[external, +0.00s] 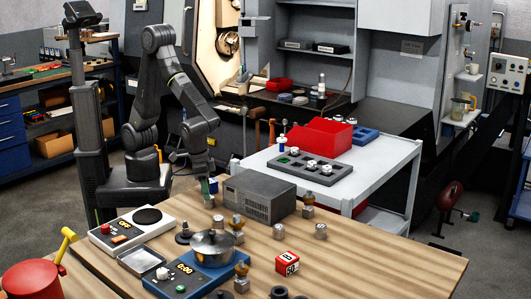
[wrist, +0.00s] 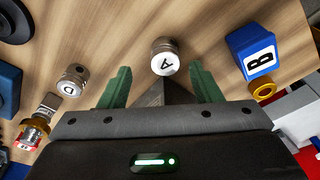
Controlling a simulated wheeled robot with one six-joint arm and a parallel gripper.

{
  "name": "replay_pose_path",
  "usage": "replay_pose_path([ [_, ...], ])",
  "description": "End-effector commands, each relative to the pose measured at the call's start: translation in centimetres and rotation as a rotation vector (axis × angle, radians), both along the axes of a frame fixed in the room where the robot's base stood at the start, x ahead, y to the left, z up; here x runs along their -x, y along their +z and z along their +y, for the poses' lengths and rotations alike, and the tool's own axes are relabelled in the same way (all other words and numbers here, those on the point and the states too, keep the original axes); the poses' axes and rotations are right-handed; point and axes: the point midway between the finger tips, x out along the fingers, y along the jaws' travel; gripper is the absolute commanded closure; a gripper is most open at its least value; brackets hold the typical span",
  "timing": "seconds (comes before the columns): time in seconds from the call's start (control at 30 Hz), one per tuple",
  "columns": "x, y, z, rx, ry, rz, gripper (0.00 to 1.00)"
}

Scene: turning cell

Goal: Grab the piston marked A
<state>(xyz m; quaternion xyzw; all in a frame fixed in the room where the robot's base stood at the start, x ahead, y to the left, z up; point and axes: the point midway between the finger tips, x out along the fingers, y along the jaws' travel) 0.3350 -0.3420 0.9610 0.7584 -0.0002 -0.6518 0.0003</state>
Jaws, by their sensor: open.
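The piston marked A (wrist: 165,62) is a short silver cylinder on the wooden table, with a black A on its white end face. In the wrist view it lies between and just beyond the green fingertips of my gripper (wrist: 160,70). My gripper is open, with nothing between its fingers. In the external view my gripper (external: 203,181) hangs low at the far left edge of the table, beside a grey box. I cannot make out the A there. A similar piston marked D (wrist: 72,82) lies to the left in the wrist view.
A blue block marked B (wrist: 254,52) and a brass ring (wrist: 264,90) lie close to the right finger. A grey ventilated box (external: 262,190) stands near my gripper.

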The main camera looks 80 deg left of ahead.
Motion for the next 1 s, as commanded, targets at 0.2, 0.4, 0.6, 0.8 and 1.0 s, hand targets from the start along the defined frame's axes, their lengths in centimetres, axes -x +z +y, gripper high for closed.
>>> replay_pose_path([
  [0.2, -0.5, -2.8, 0.8, -0.004, 0.001, 0.004, 0.42],
  [0.4, -0.7, -4.4, 0.7, -0.002, -0.001, 0.001, 0.42],
  [0.6, -0.8, -4.6, 0.6, 0.0, 0.0, 0.0, 0.42],
  [0.8, -0.8, -4.6, 0.6, 0.0, 0.0, 0.0, 0.68],
  [1.0, -0.8, -4.6, 0.6, 0.0, 0.0, 0.0, 0.93],
])
